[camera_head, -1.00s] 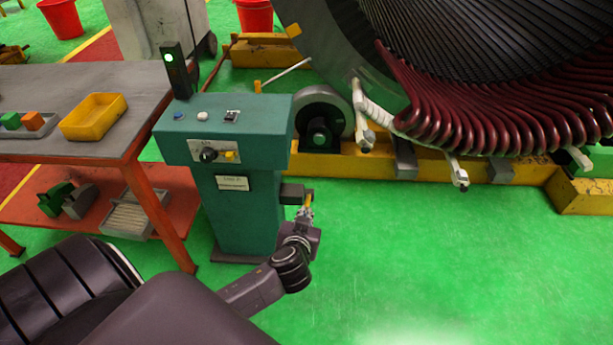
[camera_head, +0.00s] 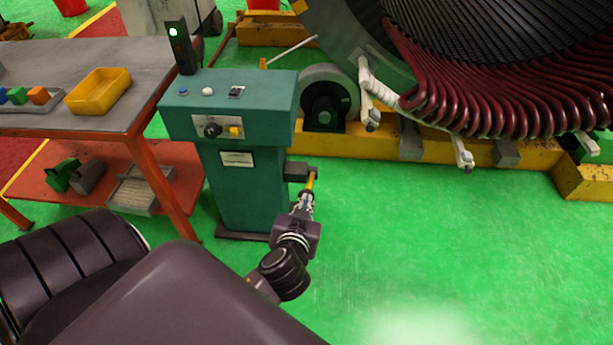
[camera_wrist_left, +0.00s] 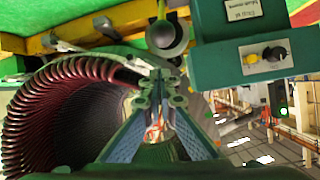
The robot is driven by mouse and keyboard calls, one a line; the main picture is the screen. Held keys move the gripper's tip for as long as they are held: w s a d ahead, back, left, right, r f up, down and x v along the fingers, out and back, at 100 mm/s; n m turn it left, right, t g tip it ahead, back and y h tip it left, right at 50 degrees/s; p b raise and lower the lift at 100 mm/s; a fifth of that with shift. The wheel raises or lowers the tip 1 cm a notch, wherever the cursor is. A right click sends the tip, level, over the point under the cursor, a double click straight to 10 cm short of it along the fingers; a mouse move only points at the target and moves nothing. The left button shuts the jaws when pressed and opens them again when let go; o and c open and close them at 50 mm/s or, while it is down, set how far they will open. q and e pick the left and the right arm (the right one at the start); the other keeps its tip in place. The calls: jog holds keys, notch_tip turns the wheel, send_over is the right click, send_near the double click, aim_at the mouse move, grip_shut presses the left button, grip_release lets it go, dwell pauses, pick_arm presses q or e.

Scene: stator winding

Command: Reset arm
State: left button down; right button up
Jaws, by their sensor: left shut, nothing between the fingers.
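My left gripper (camera_head: 306,198) is in the middle of the head view, pointing up, beside the green control cabinet (camera_head: 240,190). Its fingertips are just below a yellow lever (camera_head: 311,181) on the dark block (camera_head: 297,172) at the cabinet's right side. I cannot tell from the head view whether they touch it. In the left wrist view the gripper's fingers (camera_wrist_left: 160,84) come together with nothing held. There, the yellow lever (camera_wrist_left: 161,10) and a dark round end (camera_wrist_left: 163,37) lie beyond the fingertips. My right gripper is not in view.
A workbench (camera_head: 60,133) with a yellow bin (camera_head: 97,92) and coloured blocks stands left of the cabinet. The large stator with red coils (camera_head: 470,95) and its yellow base (camera_head: 378,160) stand behind, at upper right. Green floor (camera_head: 430,240) is clear at lower right.

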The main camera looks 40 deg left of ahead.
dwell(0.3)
pick_arm(q)
jog(key=s+d+f+m+g+h, duration=0.1)
jog(key=s+d+f+m+g, duration=0.15)
jog(key=f, duration=0.75)
jog(key=s+d+f+m+g+h, duration=0.15)
jog(key=s+f, duration=0.25)
jog(key=f, duration=0.6)
jog(key=s+d+f+m+g+h, duration=0.1)
jog(key=s+f, duration=0.3)
jog(key=f, duration=0.6)
jog(key=s+f+g, duration=0.1)
jog(key=s+f, duration=0.5)
jog(key=s, duration=0.3)
jog(key=s+d+f+g+h, duration=0.1)
jog(key=s+f+g, duration=0.1)
jog(key=s+f, duration=0.4)
jog(key=s+f+m+g+h, duration=0.1)
jog(key=s+f, duration=0.5)
jog(key=s, duration=0.6)
jog(key=shift+d+g, duration=0.35)
jog(key=shift+g, duration=0.35)
